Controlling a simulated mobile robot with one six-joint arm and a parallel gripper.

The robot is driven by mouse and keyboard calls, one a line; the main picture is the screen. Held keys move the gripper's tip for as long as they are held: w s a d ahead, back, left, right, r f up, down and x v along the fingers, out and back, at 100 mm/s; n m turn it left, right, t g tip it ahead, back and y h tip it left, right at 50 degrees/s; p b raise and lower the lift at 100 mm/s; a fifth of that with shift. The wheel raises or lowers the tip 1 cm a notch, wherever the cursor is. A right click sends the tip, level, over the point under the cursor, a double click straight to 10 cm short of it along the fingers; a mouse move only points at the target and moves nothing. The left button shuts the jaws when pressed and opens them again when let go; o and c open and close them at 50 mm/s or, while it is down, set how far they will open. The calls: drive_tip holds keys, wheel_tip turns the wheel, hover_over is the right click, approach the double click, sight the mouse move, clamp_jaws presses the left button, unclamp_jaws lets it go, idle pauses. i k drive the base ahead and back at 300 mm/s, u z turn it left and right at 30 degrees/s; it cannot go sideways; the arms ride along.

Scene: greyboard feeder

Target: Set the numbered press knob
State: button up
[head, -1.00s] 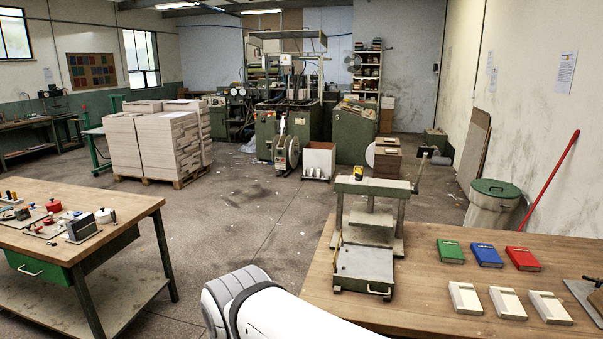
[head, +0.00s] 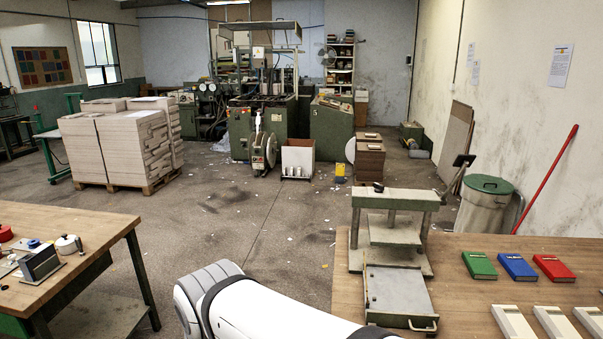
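A green machine (head: 262,130) with an open upper frame stands at the back middle, with a green cabinet marked 5 (head: 330,131) at its right. A small hand press (head: 393,200) stands on the right table, with a grey plate (head: 398,292) in front of it. I cannot make out a numbered knob on any of these. A white link of my arm crosses the bottom middle. My gripper is outside the picture.
The left table (head: 65,215) holds small parts and the right table (head: 458,285) holds coloured and white books. A pallet stack of board (head: 108,150) stands back left. A bin (head: 484,204) stands right. Open floor (head: 240,215) lies between the tables toward the machine.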

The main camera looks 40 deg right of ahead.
sight(379, 188)
drive_tip(key=i, duration=2.45)
drive_tip(key=z, duration=3.45)
drive_tip(key=i, duration=0.95)
drive_tip(key=u, duration=0.05)
